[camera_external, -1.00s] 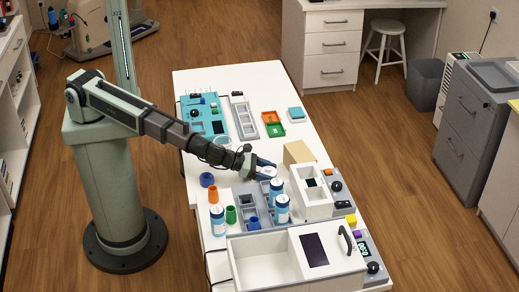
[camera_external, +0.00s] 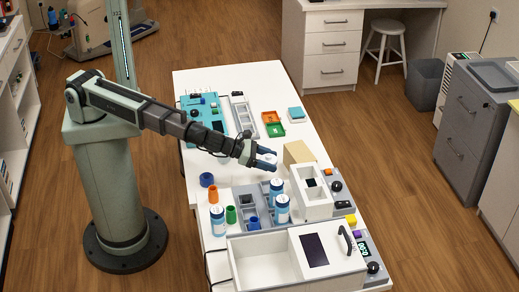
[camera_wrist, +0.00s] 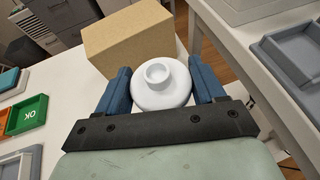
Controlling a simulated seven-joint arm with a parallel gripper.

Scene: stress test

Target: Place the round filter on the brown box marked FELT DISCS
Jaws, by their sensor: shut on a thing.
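My gripper (camera_external: 268,157) is shut on a white round filter, with one blue finger on each side of it. The white round filter (camera_wrist: 160,82) shows between the fingers in the wrist view, with a small raised ring on its top. The brown box (camera_external: 298,152) stands on the white table just right of my gripper. In the wrist view the brown box (camera_wrist: 130,38) is directly beyond the filter. The filter appears to be held above the table, short of the box. I cannot see any FELT DISCS marking on the box.
A grey rack (camera_external: 250,205) with blue-and-white bottles stands in front of my gripper. A white device (camera_external: 312,192) is close to the box. Green (camera_external: 273,130) and orange trays lie behind.

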